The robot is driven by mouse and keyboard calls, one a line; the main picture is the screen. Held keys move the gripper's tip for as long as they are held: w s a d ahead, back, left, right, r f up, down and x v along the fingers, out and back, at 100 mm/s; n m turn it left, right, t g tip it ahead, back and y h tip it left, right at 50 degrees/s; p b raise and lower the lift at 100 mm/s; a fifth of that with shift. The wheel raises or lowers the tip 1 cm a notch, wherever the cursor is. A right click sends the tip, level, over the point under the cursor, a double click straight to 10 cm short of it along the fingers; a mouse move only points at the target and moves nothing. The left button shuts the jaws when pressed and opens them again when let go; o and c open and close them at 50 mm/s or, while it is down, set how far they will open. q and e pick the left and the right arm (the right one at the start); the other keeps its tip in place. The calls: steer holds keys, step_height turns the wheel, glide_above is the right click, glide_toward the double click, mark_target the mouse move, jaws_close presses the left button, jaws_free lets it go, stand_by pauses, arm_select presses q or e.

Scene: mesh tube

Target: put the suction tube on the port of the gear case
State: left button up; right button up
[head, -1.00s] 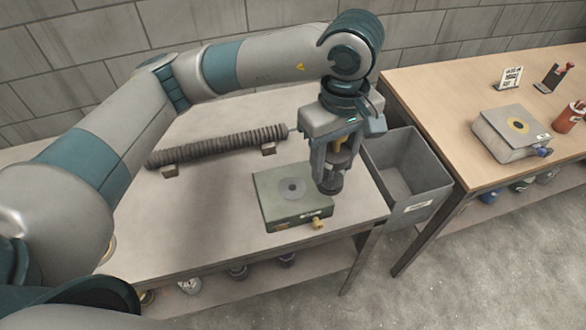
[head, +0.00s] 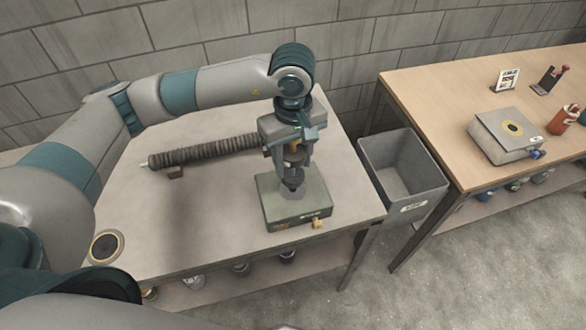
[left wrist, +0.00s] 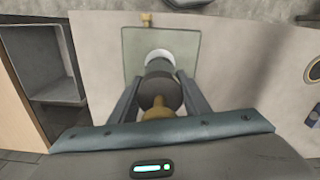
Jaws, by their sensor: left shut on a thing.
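The gear case (head: 316,207) is a flat green box with a brass fitting on its front, standing near the right end of the grey table. It also shows in the left wrist view (left wrist: 135,42). My left gripper (head: 291,167) points down over the middle of the case, shut on the suction tube (head: 292,185). In the left wrist view, the tube (left wrist: 161,88) is dark and round with a brass-coloured end towards me, between the fingers. The gripper and tube hide the port in the head view. I cannot tell whether the tube touches it. My right gripper is out of view.
A long ribbed roll (head: 205,151) rests on small blocks behind. A round ringed disc (head: 105,246) lies at the table's front left. A grey bin (head: 423,188) stands right of the table. A wooden bench (head: 440,90) beyond carries a grey case (head: 507,133).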

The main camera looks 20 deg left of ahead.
mark_target(293, 172)
arm_select(q)
steer(key=shift+f+p, duration=0.3)
steer(key=shift+p, duration=0.05)
step_height(293, 172, down, 3)
steer(key=shift+r+p, duration=0.1)
steer(key=shift+p, duration=0.65)
steer(key=shift+f, duration=0.25)
steer(key=shift+f+b, duration=0.2)
steer(key=shift+b, duration=0.1)
steer(key=o, duration=1.2)
steer(key=shift+c, duration=0.2)
steer(key=shift+r, duration=0.1)
